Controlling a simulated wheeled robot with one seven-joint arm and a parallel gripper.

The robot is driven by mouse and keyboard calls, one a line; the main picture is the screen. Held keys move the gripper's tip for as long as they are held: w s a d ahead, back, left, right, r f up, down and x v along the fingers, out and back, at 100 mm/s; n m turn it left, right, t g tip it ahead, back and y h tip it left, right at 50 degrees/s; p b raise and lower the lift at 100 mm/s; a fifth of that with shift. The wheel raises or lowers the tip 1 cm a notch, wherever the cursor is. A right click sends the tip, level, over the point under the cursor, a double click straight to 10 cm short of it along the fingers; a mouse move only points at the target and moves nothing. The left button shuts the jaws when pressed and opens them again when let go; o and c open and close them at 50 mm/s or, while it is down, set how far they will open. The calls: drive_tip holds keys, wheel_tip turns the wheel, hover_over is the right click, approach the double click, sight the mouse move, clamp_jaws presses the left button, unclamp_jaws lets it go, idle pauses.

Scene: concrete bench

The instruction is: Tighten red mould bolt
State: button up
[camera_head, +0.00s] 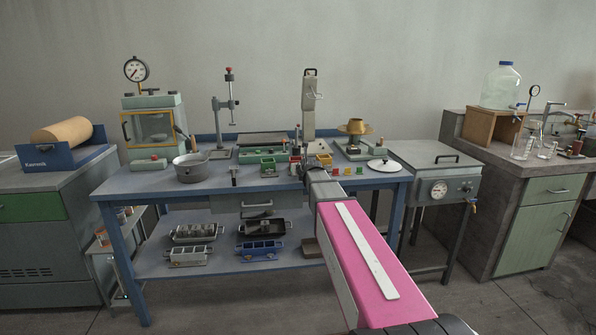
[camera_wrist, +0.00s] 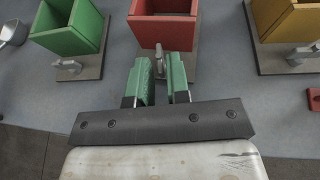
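The red mould (camera_wrist: 163,22) is an open-topped box on a flat base plate at the top middle of the wrist view. Its grey bolt (camera_wrist: 160,60) sticks out at the front, with a handle that looks roughly upright. My gripper (camera_wrist: 160,78) has green finger pads set apart, pointing at the bolt. The bolt shows in the gap at the fingertips; contact with either pad is not visible. In the head view the red mould (camera_head: 295,167) is small on the bench, and my arm hides the gripper.
A green mould (camera_wrist: 70,28) stands left and a yellow mould (camera_wrist: 285,35) right, each with a grey bolt (camera_wrist: 67,66) (camera_wrist: 301,56). The blue-legged bench (camera_head: 160,184) also carries a pot (camera_head: 190,171) and a white lid (camera_head: 384,166). A small red block (camera_wrist: 314,99) lies at far right.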

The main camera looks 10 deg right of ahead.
drive_tip(key=v, duration=1)
drive_tip(key=shift+s, duration=0.4)
drive_tip(key=shift+w+d+r, duration=0.1)
